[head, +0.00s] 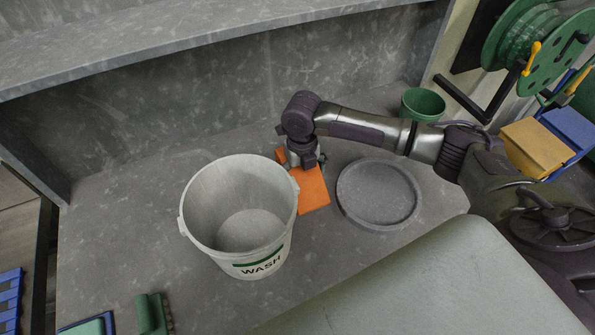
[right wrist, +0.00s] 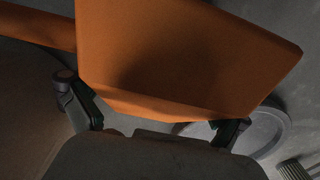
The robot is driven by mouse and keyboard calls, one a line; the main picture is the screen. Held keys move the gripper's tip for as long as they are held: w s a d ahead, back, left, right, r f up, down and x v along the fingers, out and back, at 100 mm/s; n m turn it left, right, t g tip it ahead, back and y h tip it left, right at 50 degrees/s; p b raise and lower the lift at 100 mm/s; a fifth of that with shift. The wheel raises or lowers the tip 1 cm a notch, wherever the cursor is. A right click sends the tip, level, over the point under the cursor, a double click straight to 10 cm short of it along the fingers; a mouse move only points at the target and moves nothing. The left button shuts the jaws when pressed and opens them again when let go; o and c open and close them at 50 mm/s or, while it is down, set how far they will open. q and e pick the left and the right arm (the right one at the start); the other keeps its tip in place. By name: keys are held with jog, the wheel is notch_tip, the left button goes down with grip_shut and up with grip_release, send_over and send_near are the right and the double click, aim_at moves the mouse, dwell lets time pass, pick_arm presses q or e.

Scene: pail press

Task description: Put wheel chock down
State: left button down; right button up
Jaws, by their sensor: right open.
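The orange wheel chock (head: 313,190) sits on the grey worktop, just right of the white pail marked WASH (head: 264,262). Its left part is partly hidden by the pail rim and by my right gripper (head: 302,162). My right gripper is at the chock's far side, pointing down. In the right wrist view the chock (right wrist: 180,55) fills the upper middle, with the two open fingers spread on either side of its near edge. I cannot tell whether a finger touches it. My left gripper is not in view.
A round grey lid or tray (head: 378,194) lies right of the chock. A green pot (head: 423,104) stands behind it. A green brush (head: 152,314) lies at front left. A grey shelf (head: 200,35) overhangs the back. Yellow (head: 537,147) and blue bins are at right.

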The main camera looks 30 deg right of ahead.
jog(key=shift+s, duration=0.1)
jog(key=c, duration=1.4)
jog(key=shift+r, duration=0.1)
jog(key=shift+c, duration=0.3)
jog(key=shift+r, duration=0.1)
